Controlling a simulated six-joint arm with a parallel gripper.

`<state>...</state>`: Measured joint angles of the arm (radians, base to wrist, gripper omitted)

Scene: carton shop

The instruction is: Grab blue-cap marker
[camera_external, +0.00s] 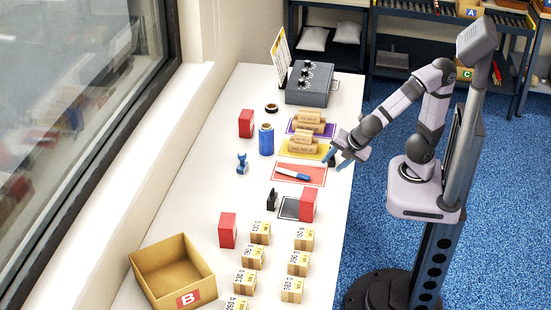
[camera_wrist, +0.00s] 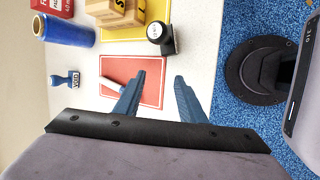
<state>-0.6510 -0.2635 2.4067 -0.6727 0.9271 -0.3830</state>
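The blue-cap marker (camera_external: 295,175) lies on a red mat (camera_external: 314,181) on the white table, its blue end toward the right in the external view. In the wrist view, its white end (camera_wrist: 109,84) shows on the red mat (camera_wrist: 151,68), and the rest is hidden behind my left finger. My gripper (camera_external: 336,161) is above the table's right edge, to the right of the marker and apart from it. Its two blue fingers (camera_wrist: 158,85) are spread with nothing between them in the wrist view.
A black round-topped object (camera_wrist: 160,36) stands close beyond my fingertips. A blue spool (camera_external: 266,140), a blue stamp (camera_external: 242,164) and red boxes (camera_external: 308,205) stand around. Small cartons (camera_external: 298,262) and an open box (camera_external: 173,270) are in front.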

